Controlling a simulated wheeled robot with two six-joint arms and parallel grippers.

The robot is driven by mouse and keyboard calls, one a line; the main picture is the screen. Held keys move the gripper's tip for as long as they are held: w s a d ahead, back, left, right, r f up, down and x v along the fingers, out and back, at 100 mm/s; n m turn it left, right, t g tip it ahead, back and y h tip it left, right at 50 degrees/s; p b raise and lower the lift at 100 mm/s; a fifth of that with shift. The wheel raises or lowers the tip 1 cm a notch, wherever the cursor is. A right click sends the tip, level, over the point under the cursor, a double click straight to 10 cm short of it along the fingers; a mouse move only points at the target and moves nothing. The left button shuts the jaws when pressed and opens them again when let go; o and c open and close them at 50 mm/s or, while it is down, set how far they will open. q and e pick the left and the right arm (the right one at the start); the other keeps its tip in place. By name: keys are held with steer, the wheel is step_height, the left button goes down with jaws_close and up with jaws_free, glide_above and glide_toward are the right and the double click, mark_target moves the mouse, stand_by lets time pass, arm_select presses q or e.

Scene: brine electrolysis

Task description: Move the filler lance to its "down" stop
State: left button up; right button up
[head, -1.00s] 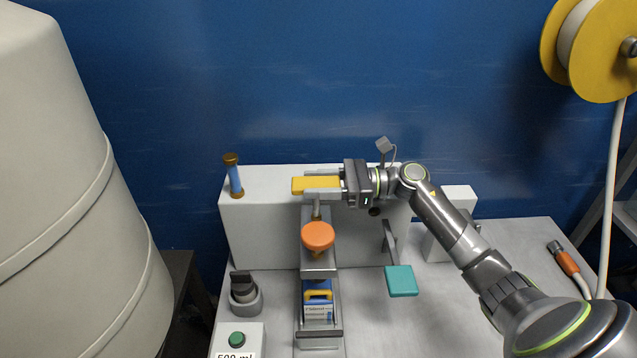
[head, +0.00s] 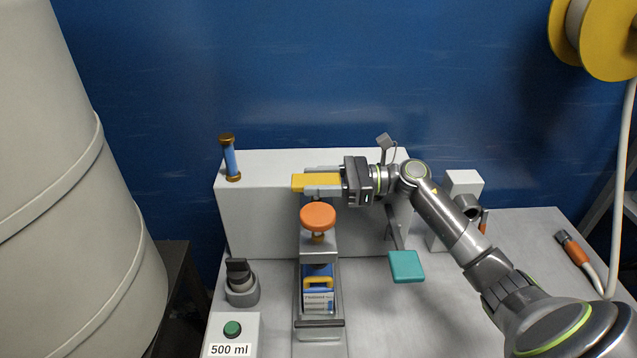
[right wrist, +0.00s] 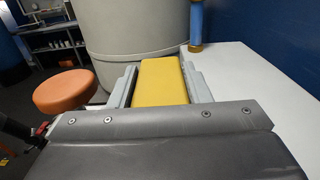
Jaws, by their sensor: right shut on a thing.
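My right gripper (head: 322,182) is shut on a yellow bar-shaped handle (head: 305,182), which I take to be the filler lance's handle. The handle lies level just above and behind an orange round knob (head: 318,216). In the right wrist view the yellow handle (right wrist: 162,82) sits between the two grey fingers (right wrist: 162,88), with the orange knob (right wrist: 66,92) to the left. The lance's lower part is mostly hidden. Below the knob, a blue container with a yellow handle and white label (head: 318,298) stands in a metal holder (head: 320,334). My left gripper is out of view.
A white housing (head: 260,205) stands behind, with a blue tube (head: 230,160) on its left top. A teal pad (head: 406,266) is right of the holder. A black selector (head: 240,280) and green button (head: 232,328) are at left. A large pale tank (head: 60,200) stands far left.

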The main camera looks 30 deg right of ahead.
steer(key=shift+s+f, duration=0.1)
steer(key=shift+f, duration=0.25)
steer(key=o, duration=1.4)
steer(key=shift+r, duration=0.1)
steer(key=shift+d, duration=0.1)
steer(key=b+v, duration=0.5)
steer(key=v, duration=1.2)
steer(key=shift+d, duration=0.1)
